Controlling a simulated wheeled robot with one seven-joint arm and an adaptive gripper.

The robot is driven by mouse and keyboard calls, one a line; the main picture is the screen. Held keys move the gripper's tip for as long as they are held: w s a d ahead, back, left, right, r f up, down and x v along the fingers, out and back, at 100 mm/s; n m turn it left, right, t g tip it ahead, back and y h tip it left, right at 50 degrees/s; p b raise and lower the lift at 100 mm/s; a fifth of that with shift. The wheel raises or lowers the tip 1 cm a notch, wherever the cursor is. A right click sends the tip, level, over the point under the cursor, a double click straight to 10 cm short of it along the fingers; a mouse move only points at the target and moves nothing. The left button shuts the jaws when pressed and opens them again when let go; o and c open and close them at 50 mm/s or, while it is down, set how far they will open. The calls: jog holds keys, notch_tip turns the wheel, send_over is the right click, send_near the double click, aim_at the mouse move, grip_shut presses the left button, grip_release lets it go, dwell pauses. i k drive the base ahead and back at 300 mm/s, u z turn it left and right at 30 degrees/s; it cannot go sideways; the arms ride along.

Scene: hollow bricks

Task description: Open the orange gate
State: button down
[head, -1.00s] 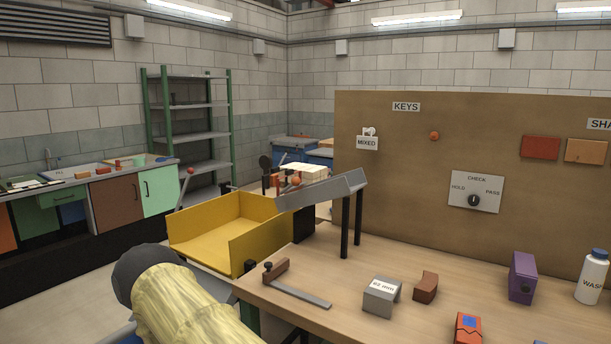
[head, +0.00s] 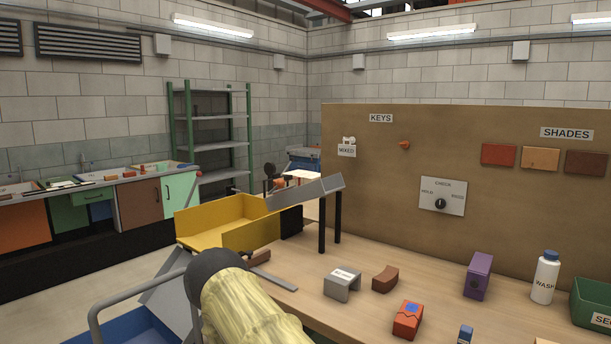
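No part that I can clearly name as an orange gate shows. A small orange piece (head: 279,182) sits behind the upper edge of the grey sloping chute (head: 306,191), partly hidden by it. The chute stands on dark posts and slopes down left toward the yellow open tray (head: 228,222). At the far left is an orange cabinet front (head: 22,230). My arm, in a pale yellow sleeve with a dark rounded joint, shows at the bottom, left of the bench. My gripper is not in view.
The brown board (head: 380,195) stands behind. A blue cart with a grey handle (head: 105,300) is bottom left.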

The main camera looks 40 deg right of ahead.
aim_at(280, 182)
jog(key=z, duration=1.05)
jog(key=i, duration=0.1)
jog(key=z, duration=0.05)
